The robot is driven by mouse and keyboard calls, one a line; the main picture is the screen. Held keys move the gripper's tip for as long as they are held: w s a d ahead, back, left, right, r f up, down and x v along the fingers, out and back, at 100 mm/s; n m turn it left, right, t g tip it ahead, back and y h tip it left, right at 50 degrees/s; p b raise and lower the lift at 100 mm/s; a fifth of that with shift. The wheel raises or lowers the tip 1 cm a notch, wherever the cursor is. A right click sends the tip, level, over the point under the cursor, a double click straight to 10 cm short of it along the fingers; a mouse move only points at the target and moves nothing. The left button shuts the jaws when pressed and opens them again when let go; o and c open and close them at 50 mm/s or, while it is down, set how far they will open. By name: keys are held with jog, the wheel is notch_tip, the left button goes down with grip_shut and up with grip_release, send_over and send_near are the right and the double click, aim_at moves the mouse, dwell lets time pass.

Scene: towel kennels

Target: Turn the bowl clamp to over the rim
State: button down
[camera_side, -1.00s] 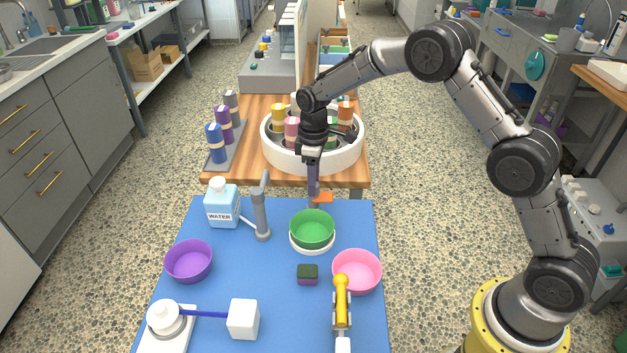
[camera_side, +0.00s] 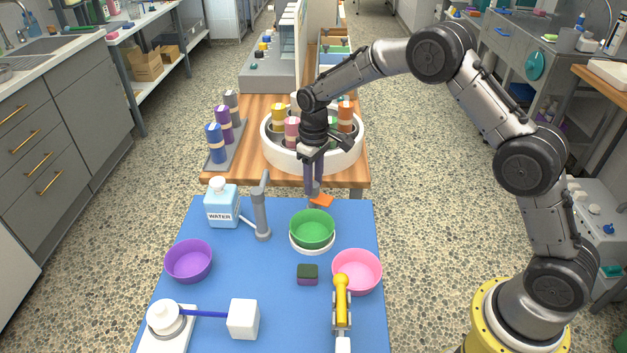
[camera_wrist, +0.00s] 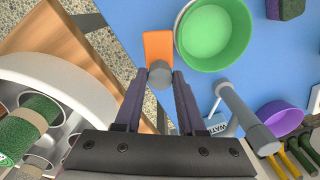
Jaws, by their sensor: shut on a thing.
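The bowl clamp has an orange arm (camera_side: 322,200) and a grey round knob (camera_wrist: 160,75). My gripper (camera_side: 314,190) points down and is shut on the knob, with a finger on either side in the wrist view (camera_wrist: 160,80). The green bowl (camera_side: 312,230) sits in a white ring holder (camera_side: 312,249) at the back of the blue mat. The orange arm also shows in the wrist view (camera_wrist: 158,45); it lies beside the bowl, close to the rim but not over it. The clamp's lower part is hidden.
A grey tap-like post (camera_side: 261,212) and a water jug (camera_side: 221,204) stand left of the bowl. A pink bowl (camera_side: 357,272), a sponge (camera_side: 307,275) and a purple bowl (camera_side: 188,262) are nearer. A round white carousel (camera_side: 330,160) stands close behind my gripper.

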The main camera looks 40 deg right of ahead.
jog(key=m, duration=0.6)
jog(key=shift+r+m, duration=0.1)
jog(key=shift+m, duration=0.2)
jog(key=m, duration=0.6)
jog(key=shift+m, duration=0.3)
jog(key=c, duration=0.5)
grip_release()
notch_tip(320, 180, up, 14)
jog(key=shift+s, duration=0.1)
dwell(0.3)
